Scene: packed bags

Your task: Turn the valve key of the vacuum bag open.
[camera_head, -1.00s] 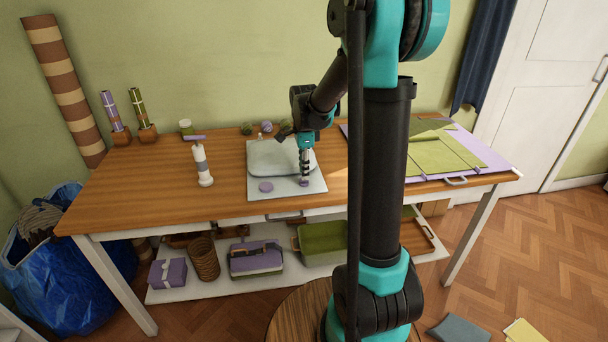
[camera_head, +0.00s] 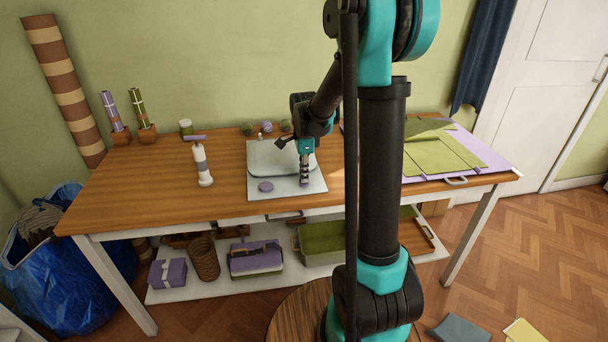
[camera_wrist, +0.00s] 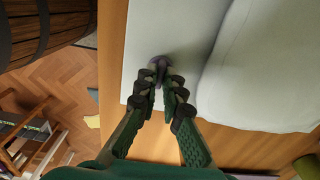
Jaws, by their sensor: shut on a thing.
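The vacuum bag (camera_head: 268,157) is a pale grey, puffed bag lying on a light board (camera_head: 290,189) on the wooden table. It also shows in the wrist view (camera_wrist: 262,65). My gripper (camera_head: 304,183) points down at the board's front right, beside the bag's near edge. In the wrist view my gripper (camera_wrist: 162,75) has its green fingers closed around the small purple valve key (camera_wrist: 157,62). The fingers hide most of the key, so its exact angle cannot be told. A flat purple disc (camera_head: 265,187) lies on the board to the left of my gripper.
A white pump-like cylinder with a purple handle (camera_head: 201,166) stands left of the board. Small balls (camera_head: 266,127) lie behind the bag. Green and lilac sheets (camera_head: 445,150) cover the table's right end. The table's left part (camera_head: 130,180) is mostly clear.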

